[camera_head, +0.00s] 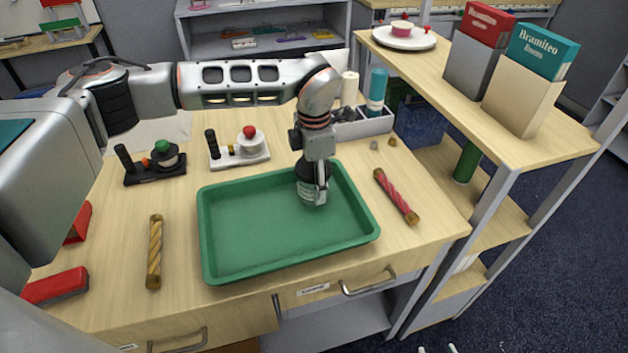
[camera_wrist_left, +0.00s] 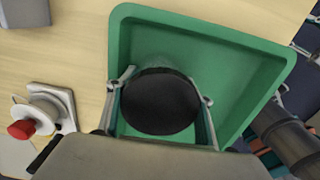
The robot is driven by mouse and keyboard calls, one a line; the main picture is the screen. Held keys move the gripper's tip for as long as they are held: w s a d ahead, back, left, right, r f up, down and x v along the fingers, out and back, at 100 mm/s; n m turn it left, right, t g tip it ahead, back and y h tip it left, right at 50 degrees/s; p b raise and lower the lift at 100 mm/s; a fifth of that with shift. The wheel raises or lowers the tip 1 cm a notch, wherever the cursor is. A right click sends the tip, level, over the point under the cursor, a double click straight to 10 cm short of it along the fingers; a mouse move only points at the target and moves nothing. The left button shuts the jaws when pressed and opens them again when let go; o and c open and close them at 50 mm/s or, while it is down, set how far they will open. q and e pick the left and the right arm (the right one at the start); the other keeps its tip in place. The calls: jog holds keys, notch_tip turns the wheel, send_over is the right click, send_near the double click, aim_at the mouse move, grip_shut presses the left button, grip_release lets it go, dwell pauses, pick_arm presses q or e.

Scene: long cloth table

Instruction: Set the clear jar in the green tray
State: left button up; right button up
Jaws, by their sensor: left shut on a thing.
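The clear jar (camera_head: 308,191) has a black lid and is upright, over the right back part of the green tray (camera_head: 225,232). I cannot tell whether its base touches the tray floor. My left gripper (camera_head: 316,183) points down and is shut on the jar, with a finger along its near side. In the left wrist view the black lid (camera_wrist_left: 160,101) sits between the two fingers (camera_wrist_left: 160,104), and the green tray (camera_wrist_left: 262,75) spreads around it. The jar's base is hidden there. My right gripper is in neither view.
A red twisted bar (camera_head: 396,196) lies right of the tray and a brown twisted bar (camera_head: 154,252) left of it. Behind stand a white holder with a red knob (camera_head: 249,131), a black holder (camera_head: 160,170) and a grey box with bottles (camera_head: 372,125). The tray's left part is empty.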

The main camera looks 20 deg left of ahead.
pick_arm(q)
jog(key=o, duration=0.9)
jog(key=shift+c, duration=0.2)
notch_tip(320, 180, up, 12)
jog(key=shift+r, duration=0.15)
